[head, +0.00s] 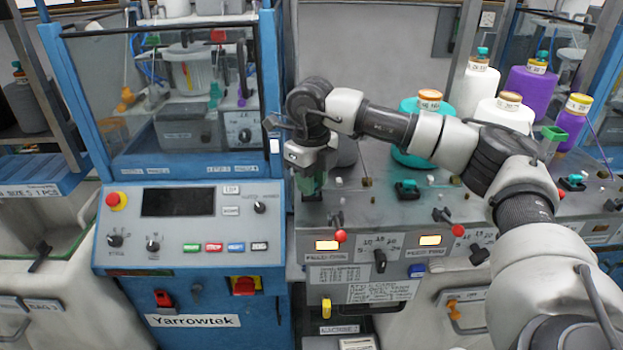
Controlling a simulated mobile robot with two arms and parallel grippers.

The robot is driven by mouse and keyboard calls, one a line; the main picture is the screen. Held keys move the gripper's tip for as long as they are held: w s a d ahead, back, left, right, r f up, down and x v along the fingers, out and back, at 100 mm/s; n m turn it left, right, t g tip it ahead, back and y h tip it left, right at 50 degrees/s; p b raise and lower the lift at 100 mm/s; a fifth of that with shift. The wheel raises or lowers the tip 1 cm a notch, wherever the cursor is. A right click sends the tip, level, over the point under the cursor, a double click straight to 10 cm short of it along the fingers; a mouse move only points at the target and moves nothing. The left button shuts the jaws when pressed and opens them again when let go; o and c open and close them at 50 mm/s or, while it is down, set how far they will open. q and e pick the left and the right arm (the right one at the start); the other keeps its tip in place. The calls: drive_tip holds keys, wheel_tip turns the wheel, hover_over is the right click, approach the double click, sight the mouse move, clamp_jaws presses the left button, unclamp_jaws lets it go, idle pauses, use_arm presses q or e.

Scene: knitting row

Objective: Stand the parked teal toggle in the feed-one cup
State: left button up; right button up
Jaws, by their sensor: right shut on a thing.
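My right gripper (311,172) points down over the left end of the grey metal deck. It is shut on a small green piece (309,184) low between its fingers, close to the deck. The fingers cover much of this piece, and I cannot tell for sure that it is the teal toggle. A teal toggle (408,186) on a dark base stands mid-deck, and another (573,179) is farther right. I cannot pick out the feed-one cup; the gripper and arm hide part of the deck. My left gripper is not in view.
Teal, white and purple yarn cones (530,84) stand behind my right arm. Red-balled levers (340,236) and knobs (380,258) line the deck's front. The blue Yarrowtek machine (182,240) stands close on the gripper's left. Small posts (365,183) rise from the deck.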

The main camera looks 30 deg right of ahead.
drive_tip(key=o, duration=0.8)
drive_tip(key=shift+r, duration=0.55)
wheel_tip(320, 180, up, 10)
drive_tip(key=b, duration=0.2)
drive_tip(key=shift+f+b, duration=0.1)
drive_tip(key=shift+b, duration=0.25)
